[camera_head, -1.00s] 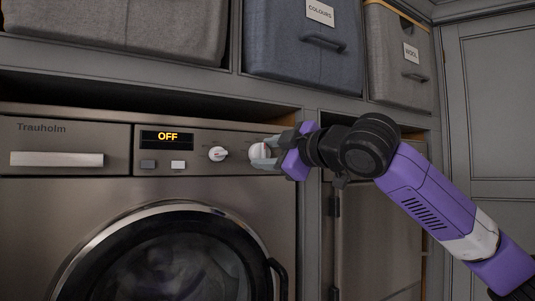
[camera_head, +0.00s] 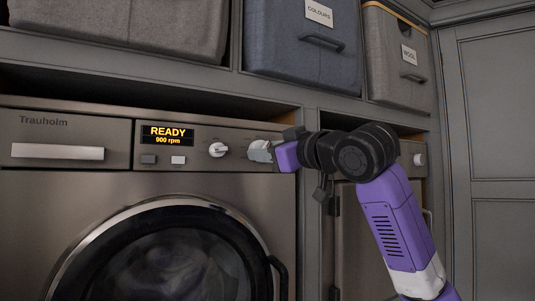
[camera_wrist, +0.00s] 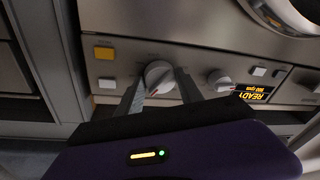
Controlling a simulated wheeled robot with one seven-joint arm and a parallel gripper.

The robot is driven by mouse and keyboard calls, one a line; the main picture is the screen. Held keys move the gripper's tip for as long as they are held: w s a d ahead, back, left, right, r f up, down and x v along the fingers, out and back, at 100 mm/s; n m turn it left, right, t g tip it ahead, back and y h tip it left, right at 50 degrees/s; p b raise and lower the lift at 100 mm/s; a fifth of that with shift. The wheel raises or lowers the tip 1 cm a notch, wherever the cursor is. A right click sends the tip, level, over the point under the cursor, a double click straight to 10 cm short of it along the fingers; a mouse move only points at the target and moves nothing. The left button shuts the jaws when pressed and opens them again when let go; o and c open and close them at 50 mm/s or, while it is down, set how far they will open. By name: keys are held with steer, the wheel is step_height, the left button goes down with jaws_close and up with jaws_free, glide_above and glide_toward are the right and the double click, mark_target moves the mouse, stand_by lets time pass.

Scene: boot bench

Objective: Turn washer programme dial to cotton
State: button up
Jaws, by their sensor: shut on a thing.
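The washer (camera_head: 70,200) has a control panel with two round dials. The larger right-hand dial (camera_head: 258,146) is mostly hidden by my gripper (camera_head: 262,152) in the head view. In the wrist view this dial (camera_wrist: 159,76) sits between the two fingers of my gripper (camera_wrist: 158,86), which is shut on it. The print around it is too small to read, so I cannot tell which programme it points to. The smaller dial (camera_head: 218,149) is to its left and untouched. The display (camera_head: 168,135) reads "READY" and "900 rpm".
Two small buttons (camera_head: 178,160) lie under the display. The round washer door (camera_head: 165,260) is below the panel. Fabric bins (camera_head: 300,65) stand on the shelf above. A second appliance (camera_head: 372,215) is to the right, partly behind my arm.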

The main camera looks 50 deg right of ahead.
steer(key=shift+m, duration=0.6)
steer(key=o, duration=1.4)
steer(key=s, duration=0.2)
steer(key=s+a+b, duration=0.1)
steer(key=s, duration=0.2)
steer(key=s+b, duration=0.1)
steer(key=s, duration=0.1)
steer(key=shift+s+a+f, duration=0.2)
steer(key=shift+s+f, duration=0.15)
steer(key=shift+f, duration=0.05)
